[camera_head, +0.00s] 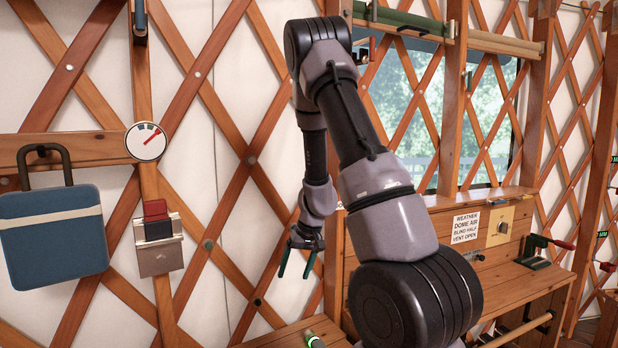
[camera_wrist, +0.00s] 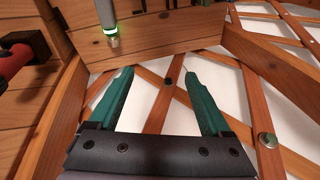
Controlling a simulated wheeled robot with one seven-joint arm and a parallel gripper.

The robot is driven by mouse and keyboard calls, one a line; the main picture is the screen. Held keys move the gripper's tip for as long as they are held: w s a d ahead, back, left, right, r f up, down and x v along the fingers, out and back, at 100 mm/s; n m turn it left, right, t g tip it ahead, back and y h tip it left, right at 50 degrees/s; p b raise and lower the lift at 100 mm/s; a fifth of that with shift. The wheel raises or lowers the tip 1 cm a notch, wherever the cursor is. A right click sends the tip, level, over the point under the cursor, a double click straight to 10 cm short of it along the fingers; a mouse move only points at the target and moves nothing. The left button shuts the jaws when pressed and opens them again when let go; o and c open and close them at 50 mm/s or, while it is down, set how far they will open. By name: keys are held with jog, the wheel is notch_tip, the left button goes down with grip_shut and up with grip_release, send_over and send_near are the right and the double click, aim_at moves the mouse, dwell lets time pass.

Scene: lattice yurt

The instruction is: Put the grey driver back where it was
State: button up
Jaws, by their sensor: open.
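A grey cylindrical tool with a glowing green ring and a metal tip, which looks like the grey driver (camera_wrist: 107,18), shows at the top of the wrist view, over or on a wooden surface. Its upper end is cut off by the frame. A small dark piece with a green ring (camera_head: 315,341) at the bottom edge of the head view may be the same tool. My gripper (camera_head: 295,275) hangs down in front of the lattice wall, its green fingers spread. In the wrist view my gripper (camera_wrist: 158,74) is open and empty, with the tool beyond its fingertips.
A wooden bench (camera_head: 290,338) lies below my gripper. A red-handled black fitting (camera_wrist: 22,58) is at the left of the wrist view. A blue bag (camera_head: 52,238), a round dial (camera_head: 146,141) and a red-and-black switch box (camera_head: 157,240) hang at left. A sign (camera_head: 466,226) stands at right.

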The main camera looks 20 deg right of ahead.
jog(key=s+a+r+t+y, duration=0.1)
jog(key=s+a+r, duration=0.1)
jog(key=r, duration=0.5)
jog(key=s+a+r, duration=0.2)
jog(key=r, duration=0.6)
jog(key=s+a+r+t+y, duration=0.1)
jog(key=s+a+r, duration=0.15)
jog(key=r, duration=0.45)
jog(key=s+d+r+m+t+h, duration=0.1)
jog(key=s+r+m+t+h, duration=0.1)
jog(key=s+r, duration=0.9)
jog(key=s+m+t, duration=0.1)
jog(key=s, duration=0.3)
jog(key=shift+s+r+h, duration=0.2)
jog(key=shift+s+h, duration=0.1)
jog(key=shift+d, duration=0.1)
